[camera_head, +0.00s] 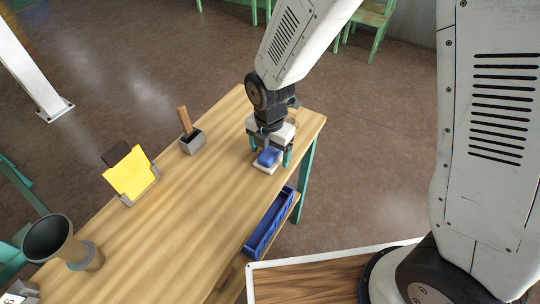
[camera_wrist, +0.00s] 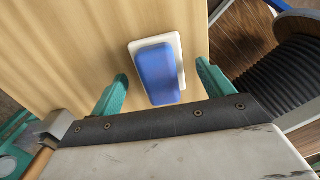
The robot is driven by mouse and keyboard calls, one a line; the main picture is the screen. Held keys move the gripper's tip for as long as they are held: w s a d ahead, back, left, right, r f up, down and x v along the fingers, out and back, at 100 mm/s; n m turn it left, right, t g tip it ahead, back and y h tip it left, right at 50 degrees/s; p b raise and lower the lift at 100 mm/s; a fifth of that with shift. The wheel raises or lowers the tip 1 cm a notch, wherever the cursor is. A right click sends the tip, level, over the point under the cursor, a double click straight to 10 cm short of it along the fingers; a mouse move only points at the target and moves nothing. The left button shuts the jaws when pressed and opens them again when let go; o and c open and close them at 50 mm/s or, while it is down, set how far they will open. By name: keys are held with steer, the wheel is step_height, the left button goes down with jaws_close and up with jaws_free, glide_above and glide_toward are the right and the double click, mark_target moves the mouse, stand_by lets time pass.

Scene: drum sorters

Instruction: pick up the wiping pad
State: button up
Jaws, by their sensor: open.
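The wiping pad (camera_head: 269,157) is a blue block on a white base at the far right end of the wooden table (camera_head: 190,210). In the wrist view the pad (camera_wrist: 158,76) lies between and slightly beyond the two green fingertips, with its white base (camera_wrist: 133,46) showing around the blue top. My gripper (camera_head: 270,150) is open above the pad, pointing down. In the wrist view my gripper (camera_wrist: 160,85) has a finger on each side of the pad, with gaps on both sides. Whether the fingertips reach down to the pad's height is hard to tell.
A grey holder (camera_head: 194,143) with a wooden-handled tool stands left of my gripper. A yellow card (camera_head: 132,174) in a stand and a dark funnel-like cup (camera_head: 50,240) are farther left. A blue bin (camera_head: 268,222) sits below the table's front edge. The table middle is clear.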

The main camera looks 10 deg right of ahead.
steer(key=shift+f, duration=0.25)
steer(key=c, duration=1.1)
steer(key=shift+r, duration=0.1)
